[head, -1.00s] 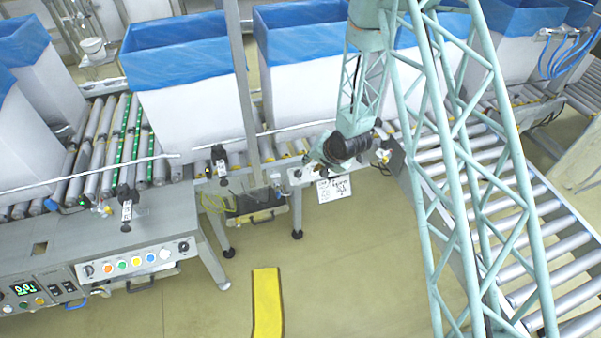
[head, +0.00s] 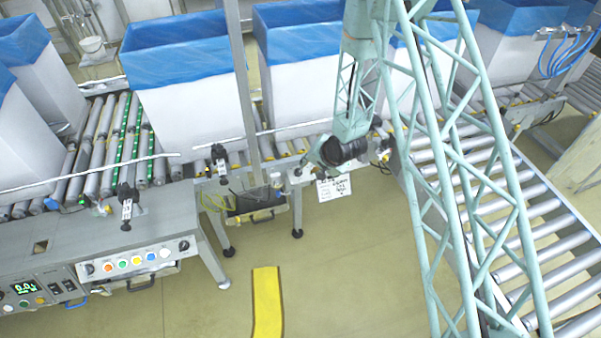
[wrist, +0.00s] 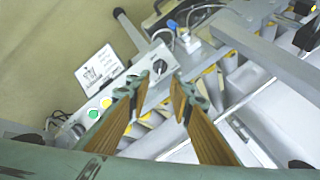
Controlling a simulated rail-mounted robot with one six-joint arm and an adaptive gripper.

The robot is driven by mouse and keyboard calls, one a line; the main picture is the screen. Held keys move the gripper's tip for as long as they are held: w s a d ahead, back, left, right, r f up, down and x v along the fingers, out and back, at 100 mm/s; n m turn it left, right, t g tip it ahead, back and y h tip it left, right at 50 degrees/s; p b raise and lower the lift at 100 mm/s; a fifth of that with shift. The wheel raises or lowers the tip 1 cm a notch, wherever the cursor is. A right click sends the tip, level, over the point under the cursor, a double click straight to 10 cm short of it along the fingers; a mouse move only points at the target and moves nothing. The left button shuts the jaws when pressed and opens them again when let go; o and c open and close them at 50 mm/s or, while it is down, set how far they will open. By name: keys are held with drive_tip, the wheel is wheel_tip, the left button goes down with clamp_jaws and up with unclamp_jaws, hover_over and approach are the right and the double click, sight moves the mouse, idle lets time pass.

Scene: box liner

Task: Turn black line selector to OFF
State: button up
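A black rotary selector knob (wrist: 159,67) sits on a light grey panel face in the wrist view, just beyond and between my fingertips. Its exact setting is too small to read. My gripper (wrist: 159,88) is open and empty, with one finger on each side of the line to the knob; I see no contact. In the head view my gripper (head: 311,163) is over the small control panel at the conveyor's front edge, and it and my arm hide most of that panel.
A larger button console (head: 140,262) stands at lower left in the head view. Blue-lined white boxes (head: 190,110) line the conveyor.

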sight(300, 172)
drive_tip(key=shift+b+x, duration=0.6)
drive_tip(key=shift+x, duration=5.6)
clamp_jaws()
